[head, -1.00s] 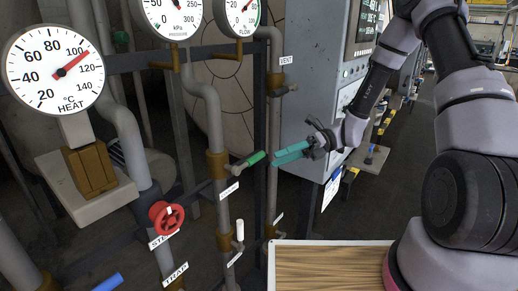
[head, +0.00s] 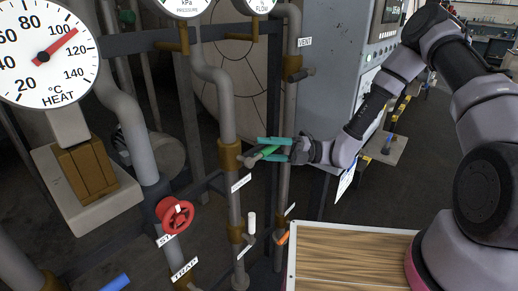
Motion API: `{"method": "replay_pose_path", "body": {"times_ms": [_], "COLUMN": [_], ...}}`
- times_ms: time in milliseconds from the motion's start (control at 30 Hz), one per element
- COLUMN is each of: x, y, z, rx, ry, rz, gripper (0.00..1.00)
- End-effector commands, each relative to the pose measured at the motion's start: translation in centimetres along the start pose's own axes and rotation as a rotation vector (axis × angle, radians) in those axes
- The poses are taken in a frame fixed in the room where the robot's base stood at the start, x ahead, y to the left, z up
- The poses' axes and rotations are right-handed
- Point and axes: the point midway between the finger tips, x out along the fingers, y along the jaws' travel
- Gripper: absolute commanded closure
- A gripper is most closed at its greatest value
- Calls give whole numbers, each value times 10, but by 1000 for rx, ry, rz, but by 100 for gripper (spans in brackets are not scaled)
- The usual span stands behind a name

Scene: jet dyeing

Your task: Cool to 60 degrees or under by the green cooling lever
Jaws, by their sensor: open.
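The green cooling lever (head: 258,155) sticks out to the right from a brass valve on a grey vertical pipe. My gripper (head: 268,149) reaches in from the right. Its two teal fingers are open, one above and one below the lever's green grip, and I cannot tell whether they touch it. The HEAT gauge (head: 42,55) is at the upper left. Its red needle points a little past 100 °C, between 100 and 120.
A red steam handwheel (head: 175,214), a white handle (head: 252,223), an orange handle (head: 283,238) and a blue handle (head: 116,283) sit lower on the pipes. A grey control cabinet (head: 335,75) stands behind my gripper. A wood-topped surface (head: 350,262) is at the bottom right.

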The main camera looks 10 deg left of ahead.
Motion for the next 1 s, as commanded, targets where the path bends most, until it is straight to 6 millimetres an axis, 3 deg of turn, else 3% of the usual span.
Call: {"method": "replay_pose_path", "body": {"times_ms": [200,467,500,633,667,1000], "x": [18,20,20,20,20,20], "y": [0,0,0,0,0,0], "z": [0,0,0,0,0,0], "rx": [-1,-1,-1,-1,-1,-1], "ry": [1,0,0,0,0,0], "rz": [0,0,0,0,0,-1], "gripper": [42,42,46,95,100,100]}}
